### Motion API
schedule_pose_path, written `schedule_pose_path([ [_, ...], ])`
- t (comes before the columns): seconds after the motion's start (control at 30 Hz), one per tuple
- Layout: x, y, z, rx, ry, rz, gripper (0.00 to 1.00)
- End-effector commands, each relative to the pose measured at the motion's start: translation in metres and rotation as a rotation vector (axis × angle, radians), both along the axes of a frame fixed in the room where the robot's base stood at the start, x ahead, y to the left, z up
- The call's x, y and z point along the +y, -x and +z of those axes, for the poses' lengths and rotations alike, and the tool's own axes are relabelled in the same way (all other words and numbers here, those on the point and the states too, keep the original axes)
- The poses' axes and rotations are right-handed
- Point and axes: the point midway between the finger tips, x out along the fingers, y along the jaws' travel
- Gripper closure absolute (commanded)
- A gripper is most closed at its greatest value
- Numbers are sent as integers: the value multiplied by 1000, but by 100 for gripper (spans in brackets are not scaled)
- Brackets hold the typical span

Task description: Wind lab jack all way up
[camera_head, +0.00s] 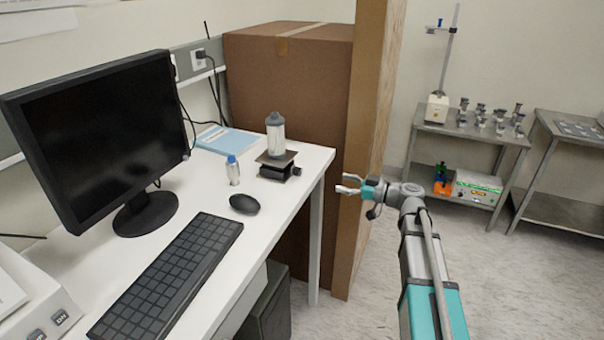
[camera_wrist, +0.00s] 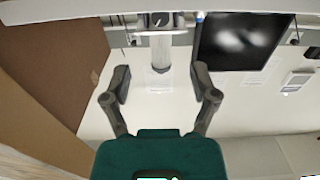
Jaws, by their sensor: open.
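The lab jack (camera_head: 272,171) stands near the right end of the white desk. It looks low, with its dark top plate close above its base and a black knob (camera_head: 297,171) on its right side. A grey-and-white bottle (camera_head: 275,138) stands upright on the plate. My gripper (camera_head: 347,184) is open and empty, right of the desk edge and apart from the knob. In the wrist view, which looks upside down, the jack (camera_wrist: 160,20) and bottle (camera_wrist: 160,52) appear at top centre beyond the open fingers (camera_wrist: 160,80).
A small blue-capped bottle (camera_head: 233,172) and a mouse (camera_head: 244,204) are left of the jack. A keyboard (camera_head: 170,275), monitor (camera_head: 95,135) and blue book (camera_head: 228,140) share the desk (camera_head: 270,215). A tall cardboard box (camera_head: 290,75) and brown panel (camera_head: 365,110) stand behind my gripper.

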Motion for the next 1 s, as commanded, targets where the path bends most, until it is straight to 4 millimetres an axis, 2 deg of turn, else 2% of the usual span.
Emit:
schedule_pose_path([
  [0.57,4,-1,0,-21,8,1,24],
  [0.77,18,-6,0,-21,8,2,24],
  [1.0,47,-17,0,-21,8,3,24],
])
